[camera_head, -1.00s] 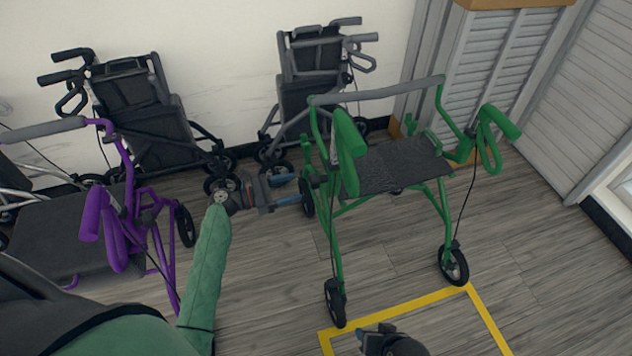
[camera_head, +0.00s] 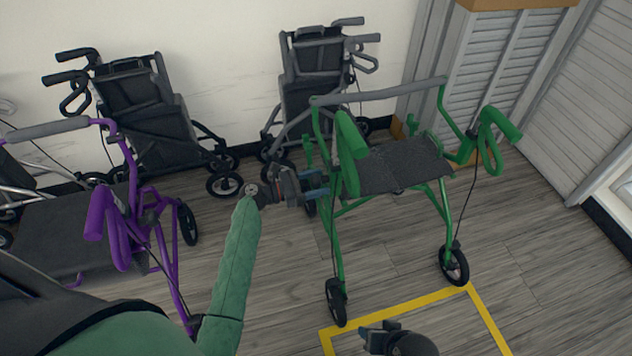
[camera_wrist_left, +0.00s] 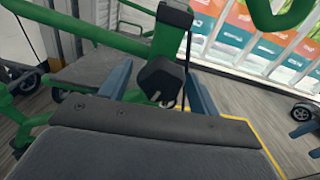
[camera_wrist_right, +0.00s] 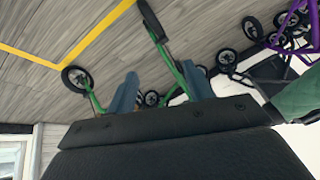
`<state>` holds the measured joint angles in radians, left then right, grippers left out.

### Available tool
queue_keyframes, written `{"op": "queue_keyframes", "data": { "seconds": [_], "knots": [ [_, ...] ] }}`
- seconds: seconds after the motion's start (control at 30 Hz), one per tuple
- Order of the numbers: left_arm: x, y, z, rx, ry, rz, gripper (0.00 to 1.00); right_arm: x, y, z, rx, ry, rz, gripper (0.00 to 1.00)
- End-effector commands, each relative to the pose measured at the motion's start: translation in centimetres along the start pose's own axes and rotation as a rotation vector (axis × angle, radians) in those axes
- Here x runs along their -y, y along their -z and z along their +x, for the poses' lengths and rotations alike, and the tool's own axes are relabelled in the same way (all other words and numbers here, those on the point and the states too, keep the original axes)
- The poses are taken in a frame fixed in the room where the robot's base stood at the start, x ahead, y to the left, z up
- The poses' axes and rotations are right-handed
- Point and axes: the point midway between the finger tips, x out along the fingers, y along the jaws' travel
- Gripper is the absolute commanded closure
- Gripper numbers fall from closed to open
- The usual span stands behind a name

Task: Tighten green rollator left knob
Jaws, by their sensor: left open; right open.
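The green rollator (camera_head: 440,190) stands on the wood floor right of centre in the head view, with a grey seat and a grey back bar. Its left-side black knob (camera_wrist_left: 160,80) shows in the left wrist view, on a dark fitting at a green frame tube. My left gripper (camera_head: 318,188) is open beside the rollator's left upright. In the left wrist view its blue fingers (camera_wrist_left: 158,88) stand on either side of the knob, with gaps visible. In the head view the knob cannot be made out. My right gripper (camera_head: 370,338) is open and empty, low near the yellow line.
A purple rollator (camera_head: 172,235) stands at the left. Two black folded walkers, one (camera_head: 145,110) at left and one (camera_head: 310,90) in the middle, stand by the wall. Yellow floor tape (camera_head: 400,308) marks bare floor in front of the green rollator. Grey shutters (camera_head: 500,70) are behind it.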

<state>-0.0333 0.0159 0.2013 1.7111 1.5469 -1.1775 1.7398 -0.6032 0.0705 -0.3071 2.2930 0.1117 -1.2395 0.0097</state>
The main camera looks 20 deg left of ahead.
Motion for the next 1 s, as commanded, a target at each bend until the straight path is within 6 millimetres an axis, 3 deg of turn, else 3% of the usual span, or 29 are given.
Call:
{"op": "queue_keyframes", "data": {
  "seconds": [0.2, 0.43, 0.83, 1.0],
  "knots": [
    [0.0, 0.0, 0.0, 0.0, 0.0, 0.0, 0.4, 0.0, -0.1, 0.0, 0.001, 0.001, 0.0, 0.48],
    [0.0, 0.0, 0.0, 0.0, 0.0, 0.001, 0.83, 0.0, -0.1, 0.0, 0.001, 0.0, 0.0, 0.48],
    [-0.1, 0.1, -0.1, -0.001, 0.001, 0.074, 0.83, -0.2, -0.1, 1.0, -0.02, -0.001, 0.001, 0.48],
    [-0.1, 0.2, -0.1, -0.001, 0.0, 0.186, 0.83, -1.0, -1.3, 4.4, -0.035, -0.007, 0.004, 0.48]
  ]
}}
